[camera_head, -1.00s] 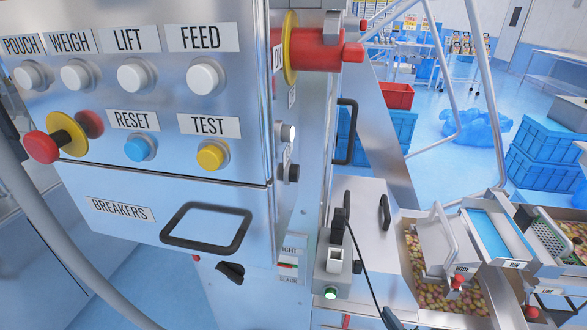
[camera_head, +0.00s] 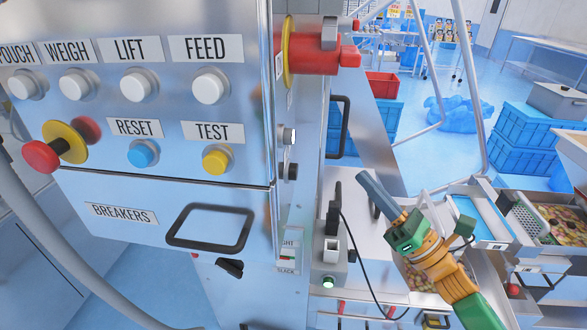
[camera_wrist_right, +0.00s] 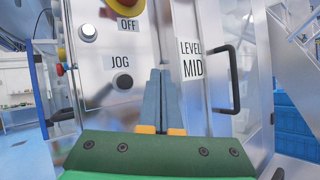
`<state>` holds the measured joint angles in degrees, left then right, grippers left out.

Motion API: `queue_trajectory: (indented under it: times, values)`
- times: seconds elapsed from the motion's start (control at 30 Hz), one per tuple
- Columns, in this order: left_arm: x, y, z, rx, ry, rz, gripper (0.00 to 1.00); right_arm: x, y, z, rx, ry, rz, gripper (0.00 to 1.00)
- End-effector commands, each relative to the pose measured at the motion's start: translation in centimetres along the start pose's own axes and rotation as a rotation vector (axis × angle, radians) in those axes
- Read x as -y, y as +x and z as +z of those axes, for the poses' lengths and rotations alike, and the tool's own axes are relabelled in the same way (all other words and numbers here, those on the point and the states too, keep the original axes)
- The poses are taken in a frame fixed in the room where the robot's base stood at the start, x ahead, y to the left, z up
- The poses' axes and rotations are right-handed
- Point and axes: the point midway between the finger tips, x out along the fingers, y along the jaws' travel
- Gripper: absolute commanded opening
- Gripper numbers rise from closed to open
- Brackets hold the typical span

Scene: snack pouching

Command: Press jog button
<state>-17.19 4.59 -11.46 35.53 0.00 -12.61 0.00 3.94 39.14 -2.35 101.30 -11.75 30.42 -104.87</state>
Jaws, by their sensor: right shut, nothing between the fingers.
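The jog button (camera_wrist_right: 122,83) is a round dark-rimmed button under the JOG label (camera_wrist_right: 121,62) on a metal panel in the right wrist view. My right gripper (camera_wrist_right: 161,72) has its two grey-blue fingers pressed together and empty. In that picture its tips are to the right of the button; I cannot tell how far in front of the panel they are. In the head view my right gripper (camera_head: 364,176) points up and left, right of the control cabinet. The JOG label cannot be read there. My left gripper is not in view.
A red-and-yellow stop knob (camera_head: 318,56) juts from the cabinet's side. A white button (camera_wrist_right: 88,33) is up and left of the jog button. A black handle (camera_head: 340,127) stands out near my right gripper. A black cable (camera_head: 355,255) hangs below.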

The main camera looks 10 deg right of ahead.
Motion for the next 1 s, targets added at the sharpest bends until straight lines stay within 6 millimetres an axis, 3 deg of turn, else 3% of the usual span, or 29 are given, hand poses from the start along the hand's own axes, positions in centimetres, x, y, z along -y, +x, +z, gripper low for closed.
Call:
queue_trajectory:
  times: [0.43,0.83,1.0]
  values:
    - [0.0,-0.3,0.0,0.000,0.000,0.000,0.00,-0.5,0.5,-0.1,0.003,-0.008,0.007,0.00]
    - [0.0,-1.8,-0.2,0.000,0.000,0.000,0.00,-3.4,4.5,-2.8,0.003,-0.006,0.008,0.00]
    - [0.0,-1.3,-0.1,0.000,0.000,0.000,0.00,-4.2,5.6,-4.0,0.003,-0.008,0.007,0.00]
